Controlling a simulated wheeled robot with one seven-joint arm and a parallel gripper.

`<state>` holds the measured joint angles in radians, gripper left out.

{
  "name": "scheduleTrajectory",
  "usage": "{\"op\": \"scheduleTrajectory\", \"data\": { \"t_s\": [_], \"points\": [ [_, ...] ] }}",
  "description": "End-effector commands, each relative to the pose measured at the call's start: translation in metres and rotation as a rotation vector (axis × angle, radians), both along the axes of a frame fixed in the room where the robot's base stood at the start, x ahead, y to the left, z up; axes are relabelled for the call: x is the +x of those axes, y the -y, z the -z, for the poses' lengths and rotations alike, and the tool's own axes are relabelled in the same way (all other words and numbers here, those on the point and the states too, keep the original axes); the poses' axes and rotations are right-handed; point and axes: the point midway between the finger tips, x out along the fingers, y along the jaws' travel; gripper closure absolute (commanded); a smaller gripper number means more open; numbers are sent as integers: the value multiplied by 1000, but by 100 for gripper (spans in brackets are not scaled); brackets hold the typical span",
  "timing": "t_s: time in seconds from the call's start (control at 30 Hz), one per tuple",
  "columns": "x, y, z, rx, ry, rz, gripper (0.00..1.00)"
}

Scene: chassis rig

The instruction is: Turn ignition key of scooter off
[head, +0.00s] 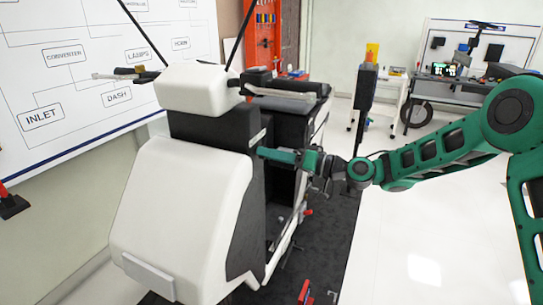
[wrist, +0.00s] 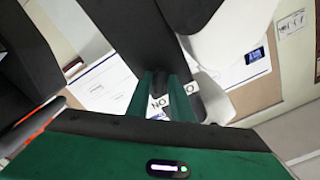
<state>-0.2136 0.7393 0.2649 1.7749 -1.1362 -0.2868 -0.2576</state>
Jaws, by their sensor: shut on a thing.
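The scooter (head: 190,205) has white panels and a dark grey inner body, and stands left of centre in the head view. My gripper (head: 268,153) reaches in from the right to the dark inner panel below the handlebar. In the wrist view the two green fingers of my gripper (wrist: 159,80) run close together, with a small dark piece, the ignition key (wrist: 157,70), between their tips. The key is mostly hidden by the fingers, so I cannot read its angle. A white label (wrist: 160,106) with black letters shows between the fingers.
The handlebar (head: 285,93) and seat area are just above and behind my gripper. A whiteboard (head: 75,75) stands behind the scooter at left. A workbench (head: 455,85) is at the back right. The pale floor (head: 420,240) at right is clear.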

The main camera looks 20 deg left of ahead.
Motion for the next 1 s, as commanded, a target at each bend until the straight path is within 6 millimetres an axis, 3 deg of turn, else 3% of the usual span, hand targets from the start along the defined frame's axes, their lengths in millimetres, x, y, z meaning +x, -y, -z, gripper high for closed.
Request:
{"op": "scheduleTrajectory", "data": {
  "t_s": [0.5,1.0],
  "points": [
    [3,2,6,-46,452,4,100],
    [4,2,7,-64,659,5,100]
  ]
}}
